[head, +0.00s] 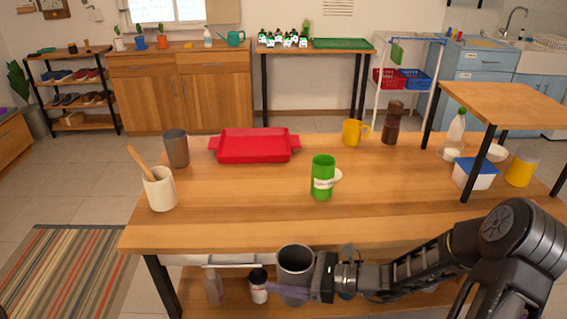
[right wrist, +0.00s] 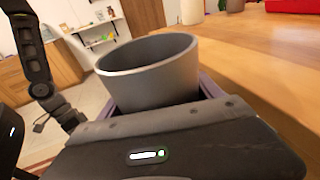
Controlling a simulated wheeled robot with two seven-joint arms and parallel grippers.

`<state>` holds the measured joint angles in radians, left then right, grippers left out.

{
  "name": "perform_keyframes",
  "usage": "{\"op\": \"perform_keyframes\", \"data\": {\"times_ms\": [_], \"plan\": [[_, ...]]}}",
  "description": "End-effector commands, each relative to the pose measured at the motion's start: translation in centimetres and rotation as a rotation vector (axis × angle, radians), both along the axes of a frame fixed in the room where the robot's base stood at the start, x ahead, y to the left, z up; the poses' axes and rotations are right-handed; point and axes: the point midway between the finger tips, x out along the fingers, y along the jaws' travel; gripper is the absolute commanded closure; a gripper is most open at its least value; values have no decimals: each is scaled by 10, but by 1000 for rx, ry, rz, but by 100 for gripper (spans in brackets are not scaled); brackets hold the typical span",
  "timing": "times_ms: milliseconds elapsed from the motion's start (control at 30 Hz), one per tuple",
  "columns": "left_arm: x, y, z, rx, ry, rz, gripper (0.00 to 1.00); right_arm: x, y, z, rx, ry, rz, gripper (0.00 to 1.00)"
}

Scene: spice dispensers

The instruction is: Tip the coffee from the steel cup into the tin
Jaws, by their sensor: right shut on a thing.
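My right gripper (head: 298,286) is shut on a grey steel cup (head: 295,264). It holds the cup roughly upright in front of the table's near edge, below the tabletop in the head view. The right wrist view shows the cup (right wrist: 150,75) between the purple finger pads, with its rim clear. Its inner wall shows, but I cannot make out any coffee inside. The green tin (head: 322,178), with a white label, stands upright on the table, above and right of the cup in the head view. The cup and tin are apart. My left gripper is not in view.
On the wooden table (head: 240,215) are a red tray (head: 254,147), a dark grey cup (head: 176,149), a cream pot with a wooden spoon (head: 160,189), a yellow mug (head: 354,132) and a brown grinder (head: 392,122). A raised shelf (head: 510,104) stands right. The front middle is clear.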

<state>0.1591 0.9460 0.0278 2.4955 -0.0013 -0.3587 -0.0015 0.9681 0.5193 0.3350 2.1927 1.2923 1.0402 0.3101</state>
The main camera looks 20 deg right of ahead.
Motion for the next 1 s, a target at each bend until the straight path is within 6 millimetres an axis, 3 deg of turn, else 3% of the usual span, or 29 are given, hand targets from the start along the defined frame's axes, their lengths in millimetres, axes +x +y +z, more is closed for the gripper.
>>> {"op": "perform_keyframes", "data": {"times_ms": [367, 567, 767, 1000], "plan": [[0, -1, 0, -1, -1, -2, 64, 0, 0, 0, 0, 0, -1, 74], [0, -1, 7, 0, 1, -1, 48, 1, -1, 7, 0, -1, -5, 74], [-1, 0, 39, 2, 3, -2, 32, 6, -4, 39, 1, -2, -30, 74], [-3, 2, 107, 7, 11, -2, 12, 24, -16, 106, 4, -7, -120, 74]]}}
